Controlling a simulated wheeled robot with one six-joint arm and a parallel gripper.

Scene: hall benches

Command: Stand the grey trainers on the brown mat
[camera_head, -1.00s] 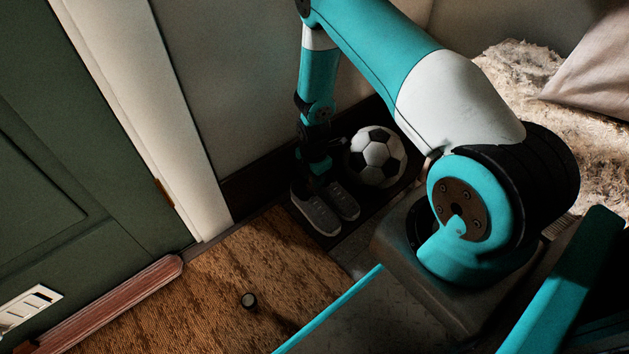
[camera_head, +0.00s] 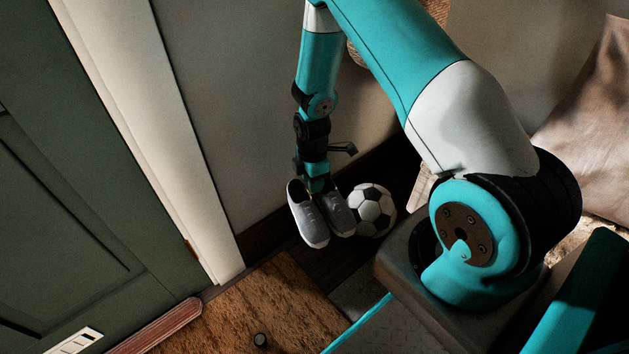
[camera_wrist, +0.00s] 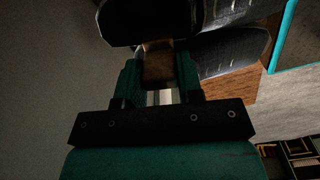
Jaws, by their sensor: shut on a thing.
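The grey trainers (camera_head: 308,221) hang as a pair from my gripper (camera_head: 317,186), toes toward the camera, with white toe edges. My gripper is shut on them and holds them up near the wall, beside the football. In the wrist view the dark trainers (camera_wrist: 232,54) show at the top, beyond the jaws (camera_wrist: 158,70). The brown mat (camera_head: 235,310) lies on the floor in front of the green door, lower left of the trainers. The part of the trainers between the jaws is hidden.
A black and white football (camera_head: 371,211) is just right of the trainers. A reddish-brown bar (camera_head: 158,327) runs along the foot of the green door (camera_head: 60,200). Much of the mat is bare.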

